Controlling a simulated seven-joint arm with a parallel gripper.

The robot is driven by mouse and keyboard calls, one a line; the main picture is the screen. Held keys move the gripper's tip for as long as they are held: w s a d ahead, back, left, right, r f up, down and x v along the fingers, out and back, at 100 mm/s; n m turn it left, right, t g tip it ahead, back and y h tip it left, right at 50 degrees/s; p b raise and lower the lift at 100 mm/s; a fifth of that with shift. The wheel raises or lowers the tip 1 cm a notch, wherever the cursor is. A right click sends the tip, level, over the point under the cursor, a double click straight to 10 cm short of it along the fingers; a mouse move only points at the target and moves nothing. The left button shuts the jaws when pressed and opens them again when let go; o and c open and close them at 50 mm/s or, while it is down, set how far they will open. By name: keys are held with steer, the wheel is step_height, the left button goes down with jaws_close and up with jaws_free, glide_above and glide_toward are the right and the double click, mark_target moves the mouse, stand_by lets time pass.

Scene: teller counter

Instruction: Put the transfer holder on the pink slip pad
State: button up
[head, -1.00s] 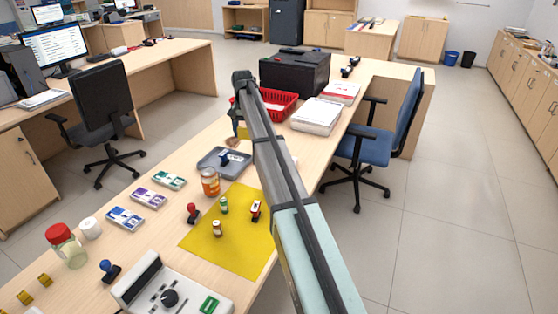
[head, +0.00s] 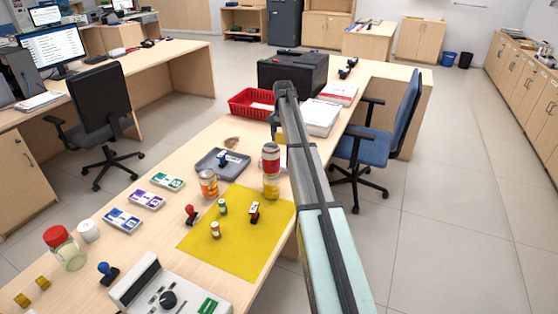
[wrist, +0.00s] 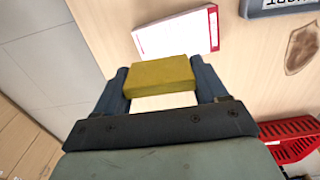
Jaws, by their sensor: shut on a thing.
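My gripper (wrist: 162,82) is shut on a yellow block (wrist: 160,74), which I take to be the transfer holder. In the head view only a bit of the yellow block (head: 281,136) shows past my arm. The slip pad (wrist: 178,34), white with a pinkish-red edge, lies flat on the counter beyond the fingertips in the wrist view. The held block looks apart from it. In the head view my arm seems to hide the pad.
A red basket (head: 240,108) and paper stacks (head: 317,118) lie behind my gripper. A grey tray (head: 207,166) is to the left. A brown stain (wrist: 302,48) marks the counter.

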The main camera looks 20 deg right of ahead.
mark_target(283, 163)
step_height(283, 163, down, 10)
steer(key=shift+r, duration=0.1)
stand_by(0.4)
steer(key=o, duration=1.1)
steer(key=shift+c, duration=0.2)
step_height(283, 163, up, 12)
steer(key=shift+r, duration=0.1)
